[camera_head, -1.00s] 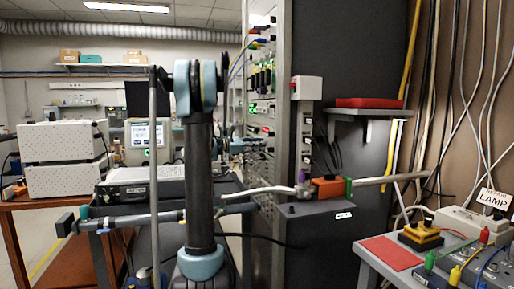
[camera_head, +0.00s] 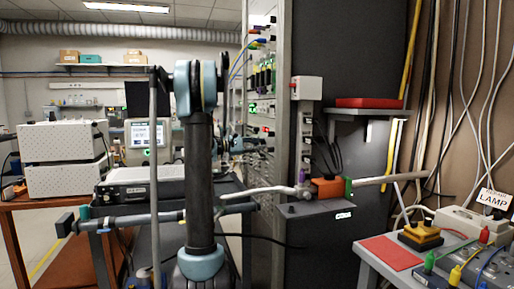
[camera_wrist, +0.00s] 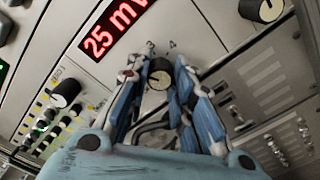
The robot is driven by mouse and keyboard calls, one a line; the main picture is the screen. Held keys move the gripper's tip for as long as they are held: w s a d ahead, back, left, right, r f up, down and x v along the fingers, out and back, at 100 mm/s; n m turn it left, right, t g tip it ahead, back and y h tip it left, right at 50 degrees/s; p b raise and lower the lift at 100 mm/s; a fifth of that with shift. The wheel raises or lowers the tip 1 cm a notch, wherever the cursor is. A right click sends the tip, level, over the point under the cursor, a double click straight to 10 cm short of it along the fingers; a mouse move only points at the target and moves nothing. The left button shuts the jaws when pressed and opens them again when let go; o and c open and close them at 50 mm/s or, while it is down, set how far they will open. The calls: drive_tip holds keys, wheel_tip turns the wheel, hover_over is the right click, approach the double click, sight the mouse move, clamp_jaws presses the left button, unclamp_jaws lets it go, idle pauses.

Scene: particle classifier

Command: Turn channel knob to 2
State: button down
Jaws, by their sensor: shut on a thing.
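In the wrist view, my gripper (camera_wrist: 159,66) is closed around a small black knob (camera_wrist: 159,78) on a light panel. One blue finger lies on each side of the knob. The numerals 3 and 4 show on the panel just above it; other numerals are hidden by the fingers. A light mark shows on the knob's face, but I cannot tell which numeral it points to.
A red display (camera_wrist: 113,27) reading "25 mV" is above left of the knob in the wrist view. In the head view, a side bench (camera_head: 372,262) stands at right.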

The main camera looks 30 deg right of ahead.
drive_tip(key=shift+m, duration=0.3)
drive_tip(key=c, duration=1.4)
unclamp_jaws()
drive_tip(key=shift+o, duration=0.2)
drive_tip(key=shift+a, duration=0.1)
drive_tip(key=v, duration=1.2)
